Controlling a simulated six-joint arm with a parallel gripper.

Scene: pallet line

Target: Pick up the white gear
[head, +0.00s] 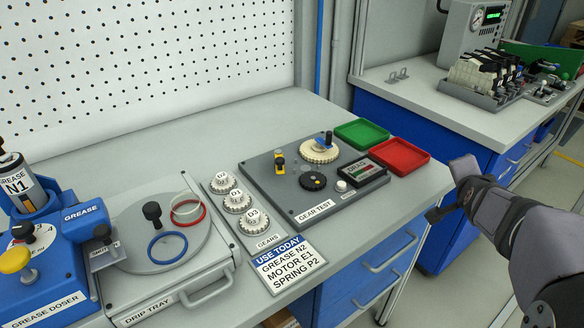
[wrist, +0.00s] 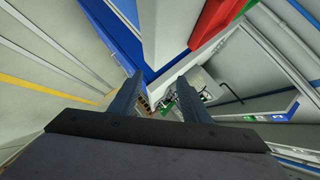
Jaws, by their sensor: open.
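Three white gears stand in a row on the grey gears tray (head: 222,208). They are the D2 gear (head: 223,182), the D1 gear (head: 237,201) and the D3 gear (head: 253,221). A larger cream-white gear (head: 319,151) sits on the grey gear test plate (head: 287,205). My gripper shows in the wrist view (wrist: 159,98) with its two fingers apart and nothing between them. In the head view my arm is at the right, beyond the bench's right edge and well away from the gears. No white gear can be made out in the wrist view.
A green tray (head: 361,134) and a red tray (head: 400,155) lie at the bench's right end. The blue grease doser (head: 85,240) and drip tray (head: 160,300) stand left of the gears. A "USE TODAY" card (head: 287,263) lies in front. A second bench (head: 425,100) stands behind right.

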